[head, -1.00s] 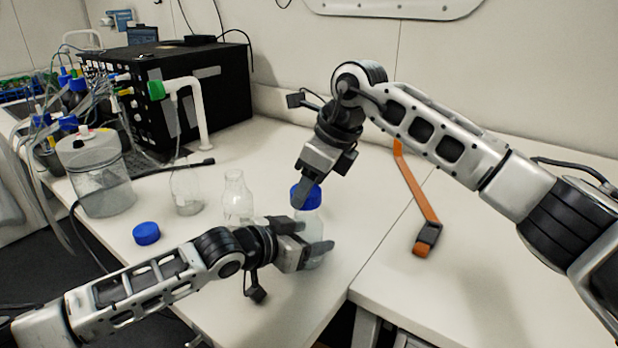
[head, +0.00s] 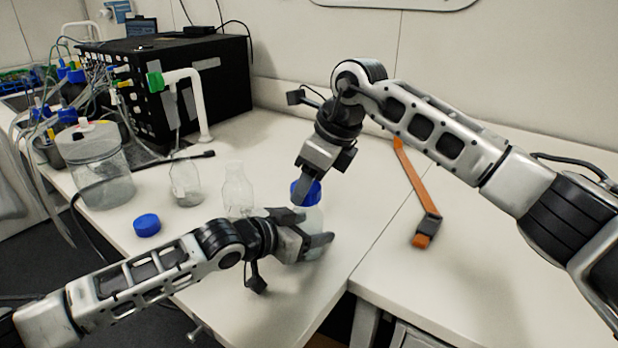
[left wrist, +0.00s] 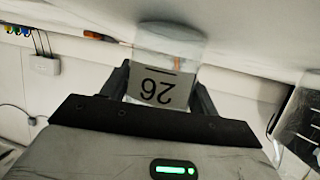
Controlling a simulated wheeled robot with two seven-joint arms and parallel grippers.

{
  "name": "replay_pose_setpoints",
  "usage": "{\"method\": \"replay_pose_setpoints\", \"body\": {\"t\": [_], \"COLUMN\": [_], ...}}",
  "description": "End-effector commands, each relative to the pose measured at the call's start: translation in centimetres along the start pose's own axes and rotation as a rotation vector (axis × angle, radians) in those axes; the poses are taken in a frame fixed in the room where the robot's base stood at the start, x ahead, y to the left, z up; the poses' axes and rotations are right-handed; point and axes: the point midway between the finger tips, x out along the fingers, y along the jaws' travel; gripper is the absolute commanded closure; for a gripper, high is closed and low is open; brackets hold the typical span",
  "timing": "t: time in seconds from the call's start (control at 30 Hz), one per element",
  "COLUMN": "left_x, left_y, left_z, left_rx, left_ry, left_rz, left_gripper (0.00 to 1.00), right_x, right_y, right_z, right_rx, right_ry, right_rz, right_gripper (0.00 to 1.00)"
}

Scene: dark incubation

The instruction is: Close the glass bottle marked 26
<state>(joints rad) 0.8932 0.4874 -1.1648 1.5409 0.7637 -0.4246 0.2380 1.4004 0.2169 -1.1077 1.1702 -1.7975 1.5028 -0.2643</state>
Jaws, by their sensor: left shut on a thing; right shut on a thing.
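The glass bottle marked 26 (head: 312,217) stands upright near the table's front edge. Its label "26" (left wrist: 157,90) appears upside down in the left wrist view. My left gripper (head: 308,240) is shut on the bottle's body, with one finger on each side. A blue cap (head: 312,191) is at the bottle's top. My right gripper (head: 306,187) comes down from above and is shut on this cap. The cap looks in line with the bottle's mouth, but I cannot tell how far it sits on the neck. The gripper fingers partly hide the bottle.
A loose blue cap (head: 147,225) lies at the left. Two open clear bottles, one in the middle (head: 237,190) and one farther left (head: 186,183), stand behind my left arm. A lidded jar (head: 101,172), a black box (head: 185,80) and an orange strap (head: 415,182) are farther off.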

Motion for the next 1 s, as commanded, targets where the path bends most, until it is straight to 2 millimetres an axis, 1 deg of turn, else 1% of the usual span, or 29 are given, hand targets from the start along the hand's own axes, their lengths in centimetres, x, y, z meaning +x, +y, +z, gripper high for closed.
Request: {"method": "replay_pose_setpoints", "body": {"t": [0.13, 0.17, 0.27, 0.37, 0.57, 0.77, 0.87, 0.97, 1.0], "left_x": [0.0, 0.0, 0.0, 0.0, 0.0, 0.0, 0.0, 0.0, 0.0], "left_y": [-0.02, -0.02, -0.02, -0.02, -0.02, -0.02, -0.02, -0.01, -0.01], "left_z": [0.07, 0.07, 0.07, 0.07, 0.08, 0.08, 0.08, 0.08, 0.08], "left_rx": [0.0, 0.0, 0.0, 0.0, 0.001, 0.002, 0.002, 0.002, 0.002], "left_ry": [-0.002, -0.002, -0.002, -0.002, -0.002, -0.002, -0.002, -0.002, -0.002], "left_rz": [0.0, 0.0, 0.0, 0.0, -0.001, -0.001, -0.001, -0.001, -0.001], "left_gripper": [0.81, 1.0, 1.0, 1.0, 1.0, 1.0, 1.0, 1.0, 1.0], "right_x": [0.3, 0.32, 0.29, 0.28, 0.3, 0.45, 0.49, 0.6, 0.61], "right_y": [0.0, 0.0, 0.03, 0.1, 0.41, 0.65, 0.65, 0.69, 0.68], "right_z": [-0.15, -0.16, -0.14, -0.14, 0.03, 0.29, 0.47, 0.65, 0.74], "right_rx": [0.0, 0.0, 0.018, 0.106, 0.461, 0.885, 1.128, 1.399, 1.517], "right_ry": [0.001, 0.001, 0.002, 0.007, 0.005, 0.005, 0.003, 0.003, 0.003], "right_rz": [0.0, 0.0, -0.009, -0.049, -0.201, -0.379, -0.482, -0.596, -0.647], "right_gripper": [0.74, 0.74, 0.74, 0.74, 0.74, 0.74, 0.74, 0.74, 0.74]}}
